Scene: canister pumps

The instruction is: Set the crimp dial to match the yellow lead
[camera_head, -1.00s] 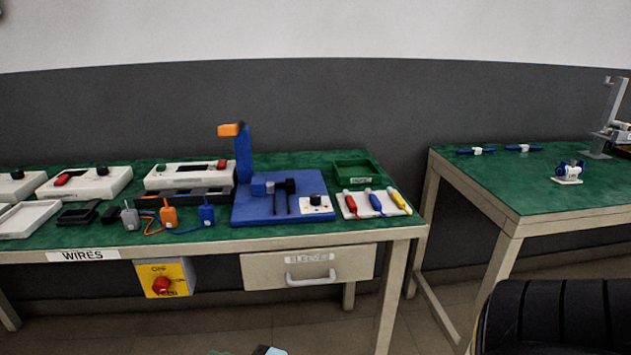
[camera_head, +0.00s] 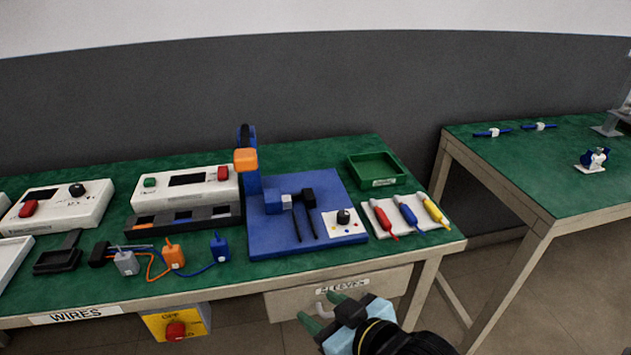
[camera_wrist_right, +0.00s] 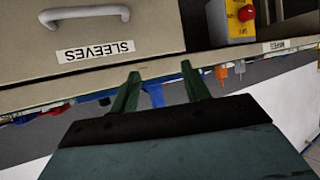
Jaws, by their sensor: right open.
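The crimp dial (camera_head: 343,216) is a small black knob on a white plate with coloured dots, on the right front of the blue crimp press (camera_head: 290,236). The press has an upright with an orange-tipped lever (camera_head: 246,159). The yellow lead (camera_head: 434,209) lies on a white tray (camera_head: 378,222) right of the press, beside a blue lead (camera_head: 409,215) and a red lead (camera_head: 384,219). My right gripper (camera_head: 329,308) is open and empty in front of the sleeves drawer, below the table's front edge. Its green fingers show in the right wrist view (camera_wrist_right: 158,88). My left gripper is out of view.
A green bin (camera_head: 375,170) stands behind the leads. Grey, orange and blue wired blocks (camera_head: 172,256) sit left of the press. White instrument boxes (camera_head: 185,188) stand further left.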

